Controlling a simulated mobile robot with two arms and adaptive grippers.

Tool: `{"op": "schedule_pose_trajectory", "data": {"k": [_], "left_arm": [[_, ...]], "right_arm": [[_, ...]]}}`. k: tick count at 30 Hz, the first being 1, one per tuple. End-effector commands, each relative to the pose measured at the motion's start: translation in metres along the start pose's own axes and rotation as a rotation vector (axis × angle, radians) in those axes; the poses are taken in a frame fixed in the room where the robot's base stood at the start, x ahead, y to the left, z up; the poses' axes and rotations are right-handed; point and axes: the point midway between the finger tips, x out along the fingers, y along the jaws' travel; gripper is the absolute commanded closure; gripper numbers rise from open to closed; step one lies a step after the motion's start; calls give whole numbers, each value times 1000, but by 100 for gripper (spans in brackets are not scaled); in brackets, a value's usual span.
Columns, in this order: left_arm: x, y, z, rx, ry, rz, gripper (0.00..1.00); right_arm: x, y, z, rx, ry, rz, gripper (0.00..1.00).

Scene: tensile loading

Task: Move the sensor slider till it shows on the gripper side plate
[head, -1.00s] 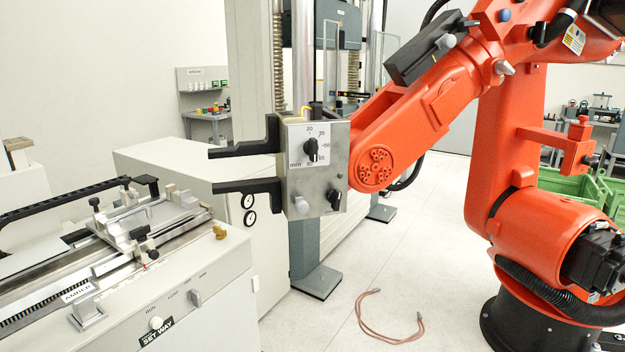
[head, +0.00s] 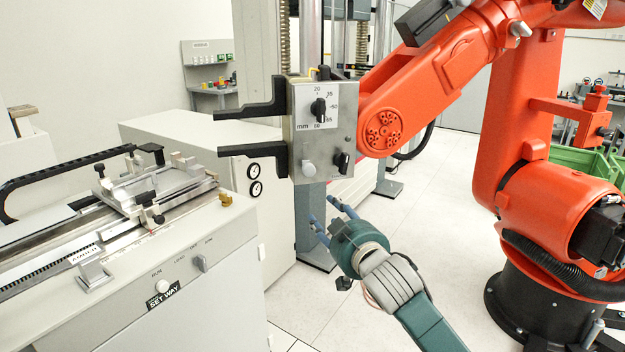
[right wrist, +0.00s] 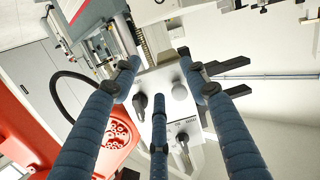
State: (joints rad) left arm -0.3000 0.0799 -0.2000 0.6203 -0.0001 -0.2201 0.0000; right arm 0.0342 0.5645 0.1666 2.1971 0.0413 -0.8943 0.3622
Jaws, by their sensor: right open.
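The gripper side plate (head: 328,95) is a grey metal plate on the orange robot's arm, with two black jaws at its left. It carries a dial with a black pointer knob (head: 319,107) and a millimetre scale, a pale round knob (head: 309,168) and a lower black knob (head: 342,160). I cannot tell which part is the sensor slider. My right gripper (head: 322,210) is open and empty just below the plate. In the right wrist view its three fingers spread in front of the plate (right wrist: 158,80), with the pale knob (right wrist: 180,92) between them. My left gripper is not in view.
The orange robot arm (head: 425,95) stands at the right, close to the plate. A white bench with a metal slide carriage (head: 165,195) is at the left. A white cabinet (head: 180,135) stands behind. The floor (head: 430,240) at the middle right is clear.

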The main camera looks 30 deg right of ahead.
Motion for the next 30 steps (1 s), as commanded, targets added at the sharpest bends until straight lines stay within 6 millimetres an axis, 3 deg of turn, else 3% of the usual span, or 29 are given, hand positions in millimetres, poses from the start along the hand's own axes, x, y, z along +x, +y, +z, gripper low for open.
{"op": "schedule_pose_trajectory", "data": {"k": [1,3,6,11,24,30], "left_arm": [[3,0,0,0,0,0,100],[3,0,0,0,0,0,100],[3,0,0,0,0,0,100],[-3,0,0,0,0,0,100],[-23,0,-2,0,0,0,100],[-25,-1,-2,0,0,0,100]], "right_arm": [[-12,0,-27,-1,50,0,56],[-25,1,-52,1,92,1,56],[-33,1,-68,3,120,2,56],[-19,2,-74,4,124,4,56],[58,2,-83,4,123,3,56],[71,1,-83,3,124,2,56]]}}
